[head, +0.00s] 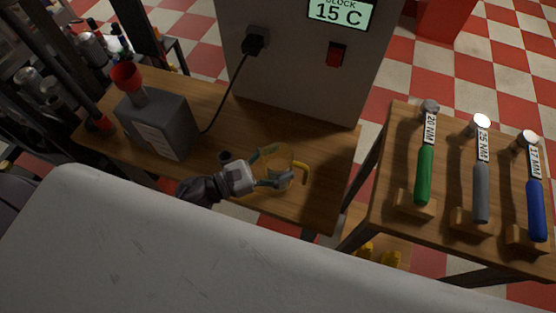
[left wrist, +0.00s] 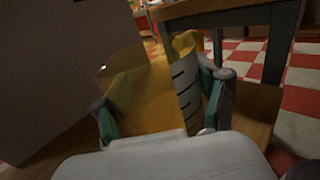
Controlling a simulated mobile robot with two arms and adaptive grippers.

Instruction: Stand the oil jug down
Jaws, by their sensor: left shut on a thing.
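The oil jug (head: 281,160) is a see-through amber vessel with a yellow handle on its right side in the head view. It is over the right part of the wooden bench (head: 330,196) and looks about upright. My left gripper (head: 276,167) is shut on the jug, with a finger on each side of its body. The left wrist view shows the jug (left wrist: 145,92) filling the gap between the green-padded fingers, with dark marks on a pale strip. I cannot tell whether its base touches the bench. My right gripper is out of view.
A grey can (head: 168,126) with a red funnel (head: 126,76) stands on the bench's left. A grey cabinet (head: 290,75) reading 15 C is behind, its cable running down. Labelled torque wrenches (head: 424,172) rest on a separate right table. A pale surface (head: 250,260) fills the front.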

